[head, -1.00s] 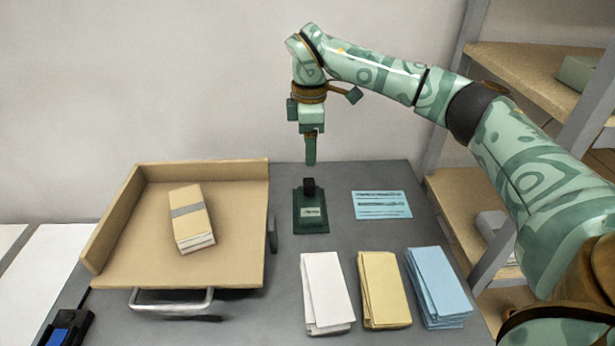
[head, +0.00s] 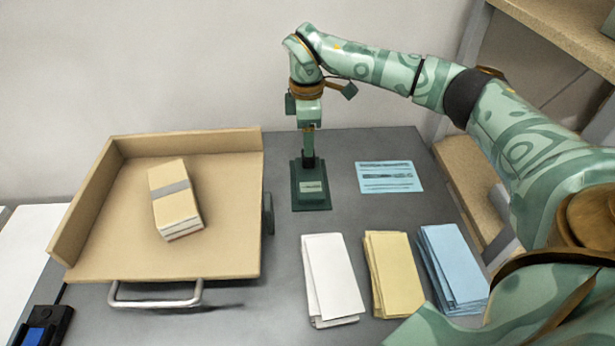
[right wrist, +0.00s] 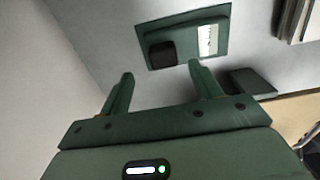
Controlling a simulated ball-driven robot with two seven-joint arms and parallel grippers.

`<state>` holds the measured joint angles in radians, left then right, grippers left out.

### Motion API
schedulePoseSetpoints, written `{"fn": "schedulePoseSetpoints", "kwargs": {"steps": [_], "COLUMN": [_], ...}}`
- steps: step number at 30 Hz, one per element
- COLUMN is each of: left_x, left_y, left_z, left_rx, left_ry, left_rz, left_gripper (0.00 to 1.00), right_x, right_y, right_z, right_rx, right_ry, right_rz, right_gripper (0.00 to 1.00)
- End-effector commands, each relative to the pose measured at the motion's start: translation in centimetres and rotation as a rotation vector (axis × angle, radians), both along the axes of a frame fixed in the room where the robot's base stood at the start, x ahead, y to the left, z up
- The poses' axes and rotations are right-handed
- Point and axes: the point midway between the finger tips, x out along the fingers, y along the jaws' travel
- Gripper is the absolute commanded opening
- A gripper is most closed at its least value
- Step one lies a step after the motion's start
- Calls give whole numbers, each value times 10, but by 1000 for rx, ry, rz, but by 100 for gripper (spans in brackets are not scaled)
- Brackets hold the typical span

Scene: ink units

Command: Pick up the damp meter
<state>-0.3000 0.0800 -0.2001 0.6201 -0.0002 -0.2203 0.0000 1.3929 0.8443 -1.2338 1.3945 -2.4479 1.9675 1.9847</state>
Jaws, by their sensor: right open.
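A small black block, which I take to be the damp meter (right wrist: 161,52), stands on a dark green base (head: 312,192) with a pale label, on the grey table. I cannot be sure of its identity. In the head view the block is mostly hidden by my right gripper (head: 309,157), which points straight down just above the base. In the right wrist view my right gripper (right wrist: 161,73) has its two fingers apart and empty. The block lies beyond the fingertips, roughly in line with the gap between them. My left gripper is not in view.
A tan tray (head: 100,235) with a banded paper bundle (head: 174,198) stands left of the base. A blue printed sheet (head: 390,177) lies right. White (head: 331,278), yellow (head: 397,270) and blue (head: 452,265) stacks lie in front. A black device with a blue screen (head: 42,328) is front left.

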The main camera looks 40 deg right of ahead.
Motion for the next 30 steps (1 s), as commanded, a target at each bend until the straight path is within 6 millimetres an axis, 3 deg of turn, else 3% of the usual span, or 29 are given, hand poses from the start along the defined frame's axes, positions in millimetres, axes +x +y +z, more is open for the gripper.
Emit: {"fn": "schedulePoseSetpoints", "kwargs": {"steps": [5,12,19,20,25,30], "left_x": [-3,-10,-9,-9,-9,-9], "left_y": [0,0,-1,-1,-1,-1], "left_z": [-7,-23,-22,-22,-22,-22], "left_rx": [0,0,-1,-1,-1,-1], "left_ry": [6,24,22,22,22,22], "left_rz": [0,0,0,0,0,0], "left_gripper": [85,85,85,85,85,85], "right_x": [-2,-5,-5,-5,-5,-5], "right_y": [0,1,1,1,1,1], "right_z": [-15,-54,-53,-53,-53,-53], "right_rx": [0,0,0,0,-1,0], "right_ry": [2,4,-1,-1,-1,-1], "right_rz": [1,1,0,0,0,0], "right_gripper": [64,64,64,58,11,9]}}
